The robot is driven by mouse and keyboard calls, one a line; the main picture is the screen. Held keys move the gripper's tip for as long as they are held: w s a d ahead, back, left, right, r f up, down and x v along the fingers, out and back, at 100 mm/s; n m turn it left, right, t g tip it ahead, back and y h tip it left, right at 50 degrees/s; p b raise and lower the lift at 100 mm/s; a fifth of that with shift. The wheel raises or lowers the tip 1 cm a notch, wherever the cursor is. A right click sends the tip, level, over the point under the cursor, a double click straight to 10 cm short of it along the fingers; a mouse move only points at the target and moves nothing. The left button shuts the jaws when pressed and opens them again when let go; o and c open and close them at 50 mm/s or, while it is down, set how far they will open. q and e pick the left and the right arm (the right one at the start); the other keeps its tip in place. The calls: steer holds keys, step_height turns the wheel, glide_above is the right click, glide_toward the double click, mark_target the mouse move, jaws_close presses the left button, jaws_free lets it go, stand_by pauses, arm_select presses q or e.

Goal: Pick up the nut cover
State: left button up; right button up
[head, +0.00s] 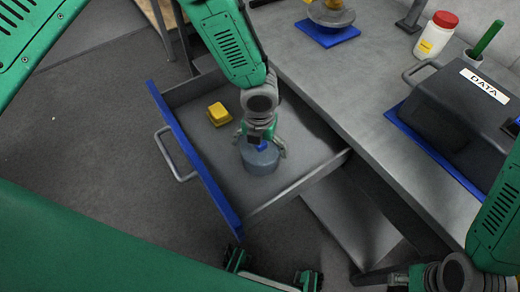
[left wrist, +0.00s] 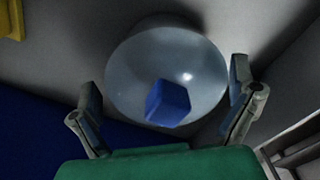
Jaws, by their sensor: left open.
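The nut cover, a grey-blue round cap (head: 262,160) with a blue knob on top, sits in the open drawer. In the left wrist view the cover (left wrist: 130,75) fills the middle, with its blue block-shaped knob (left wrist: 168,103) facing the camera. My left gripper (head: 262,146) is right over the cover, pointing down, and partly hides it. Its open fingers (left wrist: 165,88) stand on either side of the cover; I cannot tell if they touch it. My right gripper (head: 395,280) shows only in part at the bottom right, away from the drawer.
The grey drawer has a blue front (head: 195,160) and a metal handle (head: 172,155). A yellow block (head: 219,114) lies in it, left of the cover. On the bench stand a dark box labelled DATA (head: 455,112), a red-lidded jar (head: 436,36) and a blue pad (head: 327,36).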

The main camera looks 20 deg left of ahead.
arm_select(q)
steer(key=shift+f, duration=0.4)
steer(key=shift+d, duration=0.25)
steer(key=shift+c, duration=0.5)
steer(key=shift+d, duration=0.15)
steer(key=c, duration=0.8)
steer(key=shift+a+r, duration=0.15)
steer(key=shift+a, duration=0.05)
